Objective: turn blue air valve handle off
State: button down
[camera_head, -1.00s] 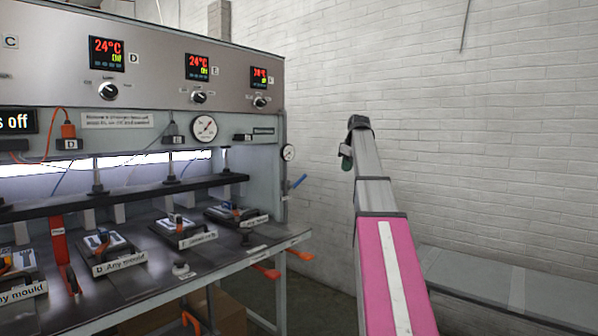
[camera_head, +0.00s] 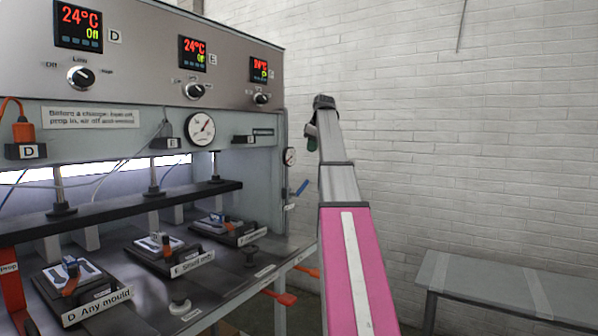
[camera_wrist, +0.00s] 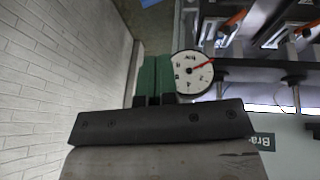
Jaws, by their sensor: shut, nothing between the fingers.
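The blue air valve handle (camera_head: 301,187) sticks out from the right end of the press, below a small side gauge (camera_head: 289,156). It slants up and to the right. My gripper (camera_head: 311,131) is up and to the right of the handle in the head view, apart from it. In the wrist view, its two green fingers (camera_wrist: 154,80) are together with nothing between them, beside the gauge (camera_wrist: 192,74). A blue patch (camera_wrist: 149,3) shows at the top edge of the wrist view; I cannot tell for certain that it is the handle.
The press bench (camera_head: 215,290) with several moulds stands at left. Orange-red levers (camera_head: 281,297) jut from its front edge. A white brick wall (camera_head: 430,130) rises behind, and a low grey bench (camera_head: 500,285) stands at right. Floor between the benches is partly hidden by my arm.

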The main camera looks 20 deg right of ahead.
send_near(308, 181)
notch_tip(308, 181, down, 5)
jog(key=w+a, duration=0.2)
jog(key=a, duration=0.1)
jog(key=shift+w+d+f, duration=0.15)
jog(key=shift+d+f, duration=0.05)
jog(key=shift+f, duration=0.2)
jog(key=shift+w+d+f, duration=0.15)
jog(key=shift+d+f, duration=0.05)
jog(key=shift+f, duration=0.2)
jog(key=shift+w+d+f, duration=0.2)
jog(key=shift+d+f, duration=0.1)
jog(key=shift+f, duration=0.05)
jog(key=shift+w+d+f, duration=0.2)
jog(key=shift+d+f, duration=0.1)
jog(key=shift+f, duration=0.05)
jog(key=shift+w+d+f, duration=0.25)
jog(key=shift+f, duration=0.35)
jog(key=shift+w+d+f, duration=0.2)
jog(key=shift+d+f, duration=0.05)
jog(key=shift+f, duration=0.35)
